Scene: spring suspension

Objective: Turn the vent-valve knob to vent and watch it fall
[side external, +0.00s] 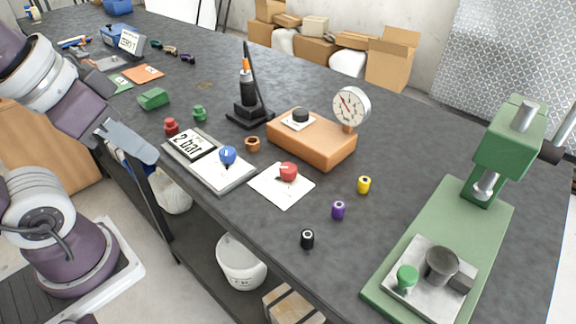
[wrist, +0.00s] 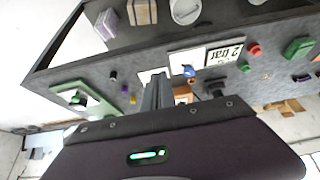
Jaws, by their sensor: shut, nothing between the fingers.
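Three knobs show in the side view, and I cannot tell by label which is the vent valve. A red knob (side external: 288,171) sits on a white card (side external: 282,190). A black knob (side external: 300,115) is on an orange block (side external: 325,150) with a round dial gauge (side external: 351,106). My gripper (side external: 146,152) is shut and empty, left of the sign plate and apart from the knobs. Its fingers fill the wrist view's middle (wrist: 158,92).
A black stand with an orange-banded upright (side external: 246,92) is behind the plate. Red (side external: 171,127) and green (side external: 200,113) pieces stand near the sign. Yellow (side external: 364,184), purple (side external: 338,210) and black (side external: 307,239) pieces lie right. A green press (side external: 455,225) occupies the right end.

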